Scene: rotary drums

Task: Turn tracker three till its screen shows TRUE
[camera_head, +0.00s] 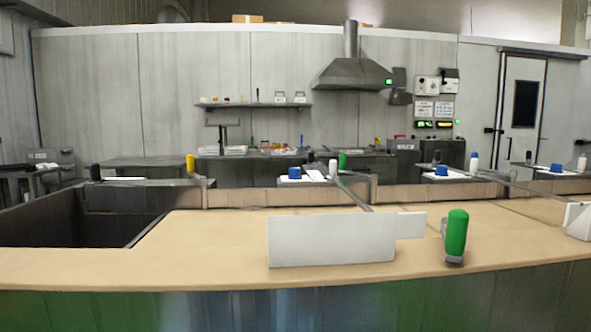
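Neither of my grippers is in the head view. No readable screen and no word TRUE shows, and I cannot tell which thing is tracker three. A blank white panel (330,240) stands upright on the tan counter (200,250), with a smaller white piece (410,225) at its right end. To its right, a green rounded cylinder (456,234) stands upright on a small dark and silver base. Part of a white angular object (578,220) is cut off by the right edge.
A dark sunken basin (80,220) opens at the counter's left. Behind a low divider stand blue-topped items (295,173), also (441,171) and (557,168), and a yellow cylinder (190,162). A range hood (352,74) and a door (522,105) are on the far wall. The counter's left front is clear.

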